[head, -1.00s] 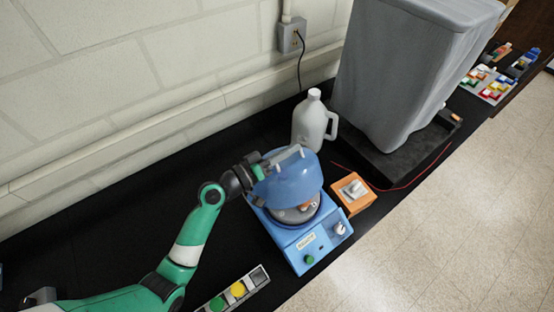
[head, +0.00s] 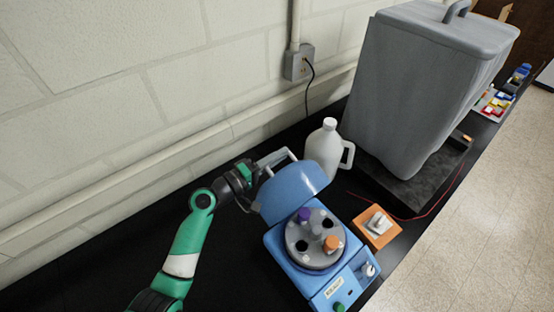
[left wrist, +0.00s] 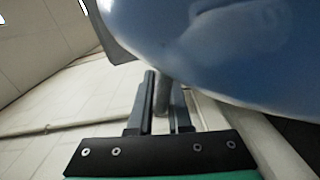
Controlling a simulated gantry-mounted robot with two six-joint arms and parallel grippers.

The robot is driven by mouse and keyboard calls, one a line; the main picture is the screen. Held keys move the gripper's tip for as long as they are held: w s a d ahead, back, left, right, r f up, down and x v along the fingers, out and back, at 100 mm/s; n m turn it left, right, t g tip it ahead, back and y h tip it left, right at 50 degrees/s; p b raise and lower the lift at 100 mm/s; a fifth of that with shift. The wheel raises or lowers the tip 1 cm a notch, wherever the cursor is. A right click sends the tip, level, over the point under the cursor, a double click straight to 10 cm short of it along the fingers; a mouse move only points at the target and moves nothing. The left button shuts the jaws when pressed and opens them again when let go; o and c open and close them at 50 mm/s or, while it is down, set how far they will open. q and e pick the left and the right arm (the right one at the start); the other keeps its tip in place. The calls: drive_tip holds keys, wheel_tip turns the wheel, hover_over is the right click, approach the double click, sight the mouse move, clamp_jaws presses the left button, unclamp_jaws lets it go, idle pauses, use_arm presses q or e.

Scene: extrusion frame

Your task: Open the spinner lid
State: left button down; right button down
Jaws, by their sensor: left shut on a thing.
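The blue spinner (head: 297,272) stands on the black bench in the head view. Its blue lid (head: 296,188) is raised and tilted back, and the grey round rotor (head: 315,240) shows below it. A purple-capped tube (head: 304,214) and an orange-capped tube (head: 331,243) sit in the rotor, which also has dark empty holes. My left gripper (head: 264,168) is at the lid's back left edge, shut on a grey bar on the lid. In the left wrist view the bar (left wrist: 162,95) runs between the fingers, with the lid (left wrist: 215,45) above. My right gripper is out of view.
A white jug (head: 322,152) stands behind the lid, near the wall. An orange block (head: 367,238) with a light piece on it is right of the spinner. A large grey covered box (head: 420,90) stands at the back right. The bench at left is clear.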

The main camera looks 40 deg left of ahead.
use_arm(q)
drive_tip(key=shift+a+r, duration=0.1)
idle(0.3)
drive_tip(key=c, duration=0.9)
unclamp_jaws()
drive_tip(key=shift+s, duration=0.1)
drive_tip(key=v, duration=1.1)
drive_tip(key=shift+s, duration=0.2)
